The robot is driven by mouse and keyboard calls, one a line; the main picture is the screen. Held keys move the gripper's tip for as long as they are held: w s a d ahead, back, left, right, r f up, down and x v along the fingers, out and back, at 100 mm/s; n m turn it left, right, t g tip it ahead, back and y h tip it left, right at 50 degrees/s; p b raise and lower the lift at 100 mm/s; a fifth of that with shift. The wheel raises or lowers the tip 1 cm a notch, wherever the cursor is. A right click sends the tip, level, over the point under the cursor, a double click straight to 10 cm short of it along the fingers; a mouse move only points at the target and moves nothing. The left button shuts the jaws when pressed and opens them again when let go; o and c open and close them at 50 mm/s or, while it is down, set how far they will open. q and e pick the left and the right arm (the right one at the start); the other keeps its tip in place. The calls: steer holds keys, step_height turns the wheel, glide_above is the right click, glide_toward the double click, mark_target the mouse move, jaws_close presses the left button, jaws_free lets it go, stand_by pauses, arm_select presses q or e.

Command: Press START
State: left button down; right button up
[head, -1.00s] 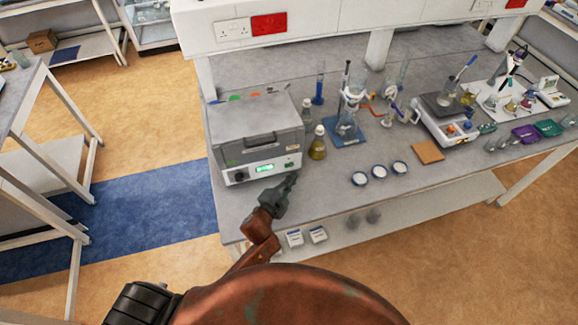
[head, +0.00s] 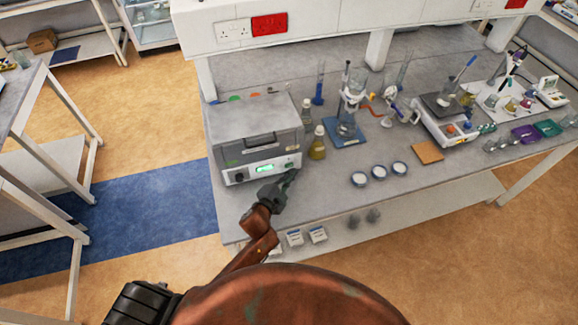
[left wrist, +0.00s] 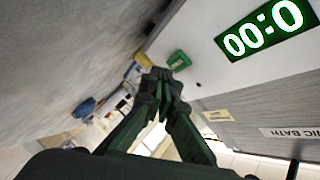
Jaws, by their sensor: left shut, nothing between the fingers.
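The grey bath unit (head: 255,125) stands at the left end of the bench, its front panel facing me with a lit green display (head: 264,168). In the left wrist view the display (left wrist: 262,28) reads "00:0" with the rest cut off. A small green button (left wrist: 179,60) sits on the panel beside it; I cannot read a label on it. My left gripper (head: 291,175) is shut and empty, its tips at the panel's right end. In the left wrist view its fingertips (left wrist: 160,80) are close beside the green button; I cannot tell whether they touch.
Bottles, one with yellow liquid (head: 318,145), stand just right of the unit. Three round white dishes (head: 380,172), a blue stand base (head: 344,133) and a balance (head: 445,125) lie farther right. The bench front between unit and dishes is clear.

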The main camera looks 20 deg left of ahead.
stand_by(0.3)
arm_select(q)
steer(key=shift+w, duration=0.1)
stand_by(0.3)
steer(key=shift+w+a, duration=0.1)
steer(key=shift+a, duration=0.05)
steer(key=shift+w+a, duration=0.1)
steer(key=shift+w, duration=0.05)
steer(key=shift+w+a+p, duration=0.2)
steer(key=shift+w+p, duration=0.1)
stand_by(0.7)
steer(key=shift+s, duration=0.1)
steer(key=shift+s+d, duration=0.35)
steer(key=shift+s, duration=0.1)
steer(key=shift+s+d, duration=0.1)
